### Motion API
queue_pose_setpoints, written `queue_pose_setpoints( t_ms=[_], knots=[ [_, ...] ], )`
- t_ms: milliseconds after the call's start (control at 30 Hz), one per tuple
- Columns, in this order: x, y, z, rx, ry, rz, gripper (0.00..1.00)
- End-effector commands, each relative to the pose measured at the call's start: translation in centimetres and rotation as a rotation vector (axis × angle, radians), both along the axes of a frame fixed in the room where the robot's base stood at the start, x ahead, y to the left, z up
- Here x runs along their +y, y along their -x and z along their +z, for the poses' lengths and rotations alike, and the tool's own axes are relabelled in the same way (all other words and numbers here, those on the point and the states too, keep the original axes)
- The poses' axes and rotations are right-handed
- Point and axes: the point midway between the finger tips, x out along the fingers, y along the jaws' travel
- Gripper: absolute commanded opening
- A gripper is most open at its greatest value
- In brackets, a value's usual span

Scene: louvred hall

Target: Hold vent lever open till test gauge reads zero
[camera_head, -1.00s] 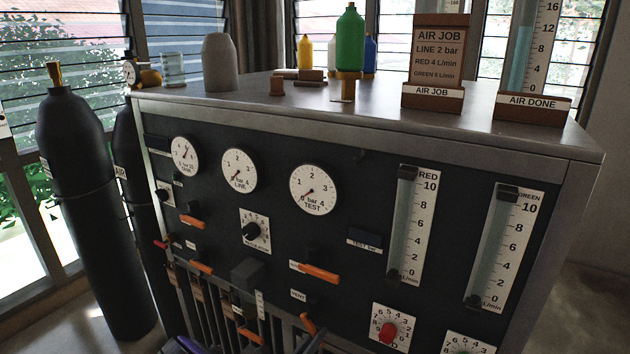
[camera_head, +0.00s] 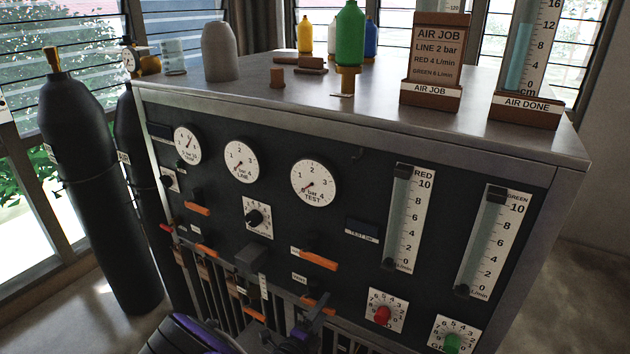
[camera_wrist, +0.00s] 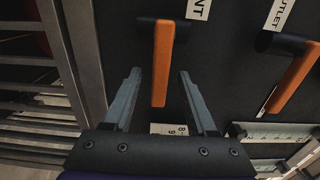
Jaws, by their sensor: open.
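The vent lever (camera_head: 318,303) is an orange handle low on the dark panel, below the VENT label (camera_head: 299,278). In the wrist view the lever (camera_wrist: 162,62) lies between the two fingers of my gripper (camera_wrist: 160,77), with gaps on both sides. My gripper is open; its dark end (camera_head: 308,326) is at the lever in the head view. From the head view I cannot tell whether it touches. The round white test gauge (camera_head: 313,183) is at panel centre; its needle points lower left, near 0.
The orange outlet lever (camera_head: 319,261) is just above the vent lever and shows beside my fingers in the wrist view (camera_wrist: 292,80). RED (camera_head: 401,215) and GREEN (camera_head: 490,240) flow tubes are on the right. Metal rails (camera_wrist: 75,60) run left of my gripper. Dark cylinders (camera_head: 95,190) stand at left.

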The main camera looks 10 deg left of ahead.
Motion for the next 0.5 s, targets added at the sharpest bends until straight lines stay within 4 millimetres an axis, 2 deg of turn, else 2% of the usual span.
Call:
queue_pose_setpoints(
  t_ms=[167, 500],
  knots=[
    [0.5, 1.2, 0.0, 0.002, -0.001, 0.002, 0.57],
    [1.8, 5.2, 0.0, 0.003, -0.001, 0.001, 0.57]
  ],
)
